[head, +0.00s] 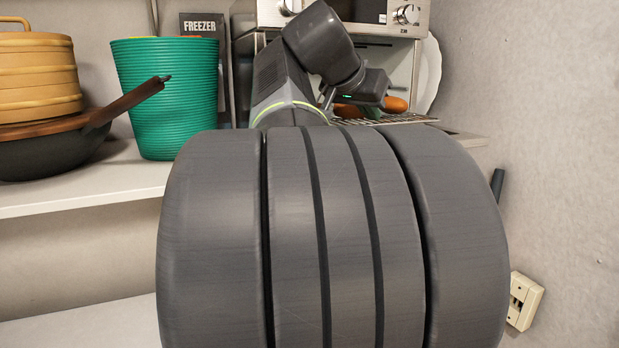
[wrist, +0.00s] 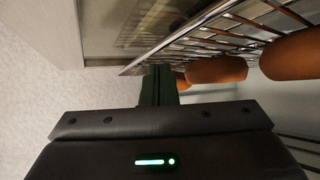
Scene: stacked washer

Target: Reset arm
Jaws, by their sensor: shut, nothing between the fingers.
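My arm is raised across the middle of the head view, and its thick grey links hide much of the scene. My gripper (head: 328,98) is at the far end of the arm, small and partly hidden, in front of the toaster oven (head: 417,45). In the wrist view my gripper (wrist: 160,84) shows as dark fingers shut together with nothing between them. The fingers are close to a wire rack (wrist: 225,38) and rounded orange-brown items (wrist: 216,69). I cannot tell whether they touch.
Orange items (head: 395,104) and the rack (head: 405,118) show beside my arm. A green ribbed bin (head: 165,95), a dark pan (head: 50,155) and stacked orange-tan containers (head: 38,75) stand on the left shelf (head: 90,190). A wall with an outlet (head: 524,301) bounds the right.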

